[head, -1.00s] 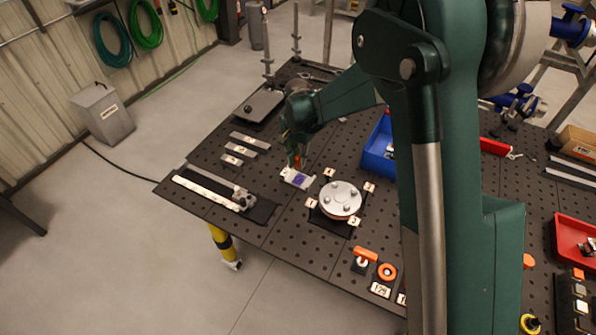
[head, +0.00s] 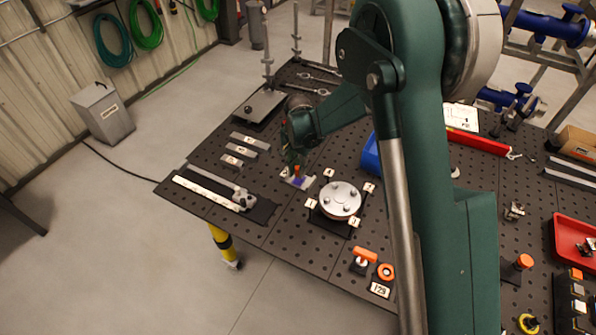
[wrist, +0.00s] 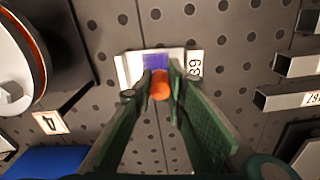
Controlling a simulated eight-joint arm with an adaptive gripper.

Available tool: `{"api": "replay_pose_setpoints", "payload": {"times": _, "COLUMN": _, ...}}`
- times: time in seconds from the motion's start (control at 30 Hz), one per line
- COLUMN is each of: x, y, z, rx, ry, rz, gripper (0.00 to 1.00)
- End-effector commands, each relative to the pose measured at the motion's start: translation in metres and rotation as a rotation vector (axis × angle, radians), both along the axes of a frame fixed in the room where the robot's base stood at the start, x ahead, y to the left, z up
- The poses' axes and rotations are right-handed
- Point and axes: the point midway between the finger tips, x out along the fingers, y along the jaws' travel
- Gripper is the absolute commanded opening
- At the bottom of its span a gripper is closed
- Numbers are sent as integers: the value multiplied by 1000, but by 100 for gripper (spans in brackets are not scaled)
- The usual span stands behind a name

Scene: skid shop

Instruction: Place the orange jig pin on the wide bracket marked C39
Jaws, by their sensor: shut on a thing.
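The orange jig pin (wrist: 160,85) shows in the wrist view between my gripper's fingertips. My gripper (wrist: 161,88) is shut on it. The wide bracket (wrist: 131,68) is a pale plate with a purple-blue patch, just beyond the fingertips. Its label (wrist: 195,64) is turned sideways and reads "39" at its visible end. The pin's top overlaps the near edge of the patch; whether the pin touches the bracket cannot be told. In the head view my gripper (head: 291,167) points down at the bracket (head: 303,183) and hides part of it.
A round bolted flange (head: 340,201) with numbered tags stands right of the bracket. Three narrow labelled bars (head: 243,149) lie to the left. A blue bin (head: 370,158) is behind the flange. Orange-topped parts (head: 365,254) sit at the table's front edge.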

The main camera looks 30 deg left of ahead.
Motion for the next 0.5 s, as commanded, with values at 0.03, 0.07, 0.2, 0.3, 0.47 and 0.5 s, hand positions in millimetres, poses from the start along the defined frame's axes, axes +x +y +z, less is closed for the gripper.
{"api": "replay_pose_setpoints", "payload": {"times": 0.03, "x": 0, "y": 0, "z": -4, "rx": 0, "ry": 0, "rz": 0, "gripper": 2}}
{"api": "replay_pose_setpoints", "payload": {"times": 0.07, "x": 0, "y": 0, "z": -5, "rx": 0, "ry": 0, "rz": 0, "gripper": 2}}
{"api": "replay_pose_setpoints", "payload": {"times": 0.2, "x": 0, "y": 0, "z": -8, "rx": 0, "ry": 0, "rz": 0, "gripper": 2}}
{"api": "replay_pose_setpoints", "payload": {"times": 0.3, "x": 0, "y": 0, "z": -8, "rx": 0, "ry": 0, "rz": 0, "gripper": 2}}
{"api": "replay_pose_setpoints", "payload": {"times": 0.47, "x": 0, "y": 0, "z": -9, "rx": 0, "ry": 0, "rz": 0, "gripper": 2}}
{"api": "replay_pose_setpoints", "payload": {"times": 0.5, "x": 0, "y": 0, "z": -10, "rx": 0, "ry": 0, "rz": 0, "gripper": 2}}
